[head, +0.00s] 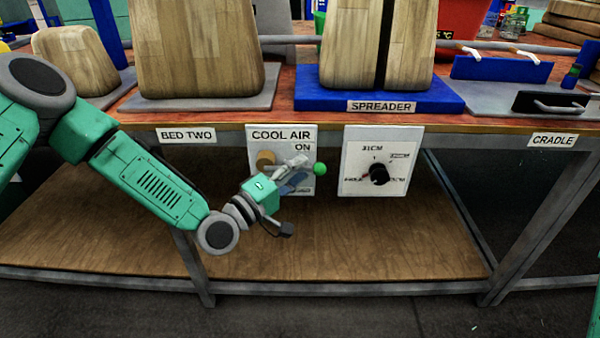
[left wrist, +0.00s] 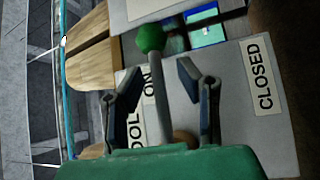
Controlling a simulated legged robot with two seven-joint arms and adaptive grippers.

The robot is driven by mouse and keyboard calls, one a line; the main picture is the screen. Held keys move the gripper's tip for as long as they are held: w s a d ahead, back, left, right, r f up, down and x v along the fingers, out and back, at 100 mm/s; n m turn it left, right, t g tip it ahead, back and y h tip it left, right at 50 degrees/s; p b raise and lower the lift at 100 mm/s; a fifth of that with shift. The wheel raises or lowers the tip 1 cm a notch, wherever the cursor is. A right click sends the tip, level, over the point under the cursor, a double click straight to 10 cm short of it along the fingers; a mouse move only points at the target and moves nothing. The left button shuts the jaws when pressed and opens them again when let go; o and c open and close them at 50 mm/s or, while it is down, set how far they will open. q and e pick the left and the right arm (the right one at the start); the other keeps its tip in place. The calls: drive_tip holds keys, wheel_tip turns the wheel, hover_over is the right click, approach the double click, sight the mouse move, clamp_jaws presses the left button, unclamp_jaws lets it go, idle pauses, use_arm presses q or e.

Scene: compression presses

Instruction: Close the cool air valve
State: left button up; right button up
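The cool air panel (head: 254,138) is a white plate under the bench edge, with a brass-coloured hub (head: 265,159) and a lever ending in a green ball (head: 320,169). In the head view the ball lies at the panel's right edge, below the word ON. My left gripper (head: 299,172) is in front of the panel, partly covering the lever. In the left wrist view the pale lever (left wrist: 158,100) runs up between my two spread fingers (left wrist: 160,85), with a gap on each side. The CLOSED label (left wrist: 264,74) is right of them. My right gripper is not visible.
A white dial panel (head: 348,186) with a black knob (head: 379,174) hangs just right of the valve. Above are the bench edge (head: 450,135) and the blue SPREADER base (head: 440,100) with wooden blocks. A wooden lower shelf (head: 350,245) lies below, clear.

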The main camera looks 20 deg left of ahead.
use_arm(q)
drive_tip(key=shift+w+d, duration=0.15)
drive_tip(key=shift+w, duration=0.1)
drive_tip(key=shift+a, duration=0.2)
drive_tip(key=shift+a, duration=0.15)
clamp_jaws()
drive_tip(key=shift+d, duration=0.2)
